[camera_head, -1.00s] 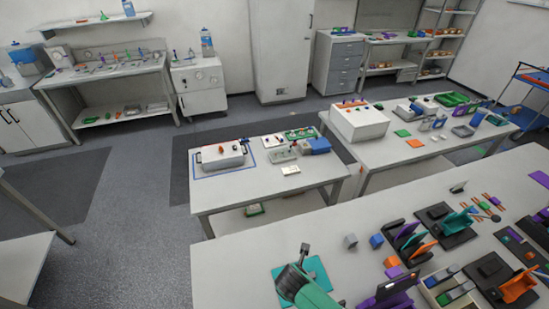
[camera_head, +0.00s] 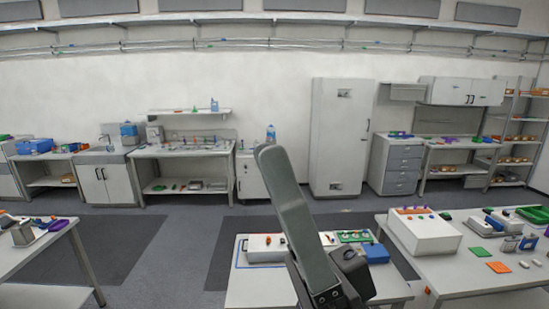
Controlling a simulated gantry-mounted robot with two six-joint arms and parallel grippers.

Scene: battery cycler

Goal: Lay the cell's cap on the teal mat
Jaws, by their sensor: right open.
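The teal mat and the cell's cap are not in the current head view. My right gripper (camera_head: 300,215) rises from the bottom centre, in front of the middle table. One long grey-green finger shows plainly, pointing up and to the left. A dark block shows beside its base. The gripper is open, and no object shows in it. My left gripper is not in view.
The middle table (camera_head: 262,290) carries a white device and a blue box (camera_head: 376,253). The right table (camera_head: 465,275) holds a large white box (camera_head: 424,233), green and orange pads. Benches, a tall white cabinet (camera_head: 338,140) and shelves line the back wall.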

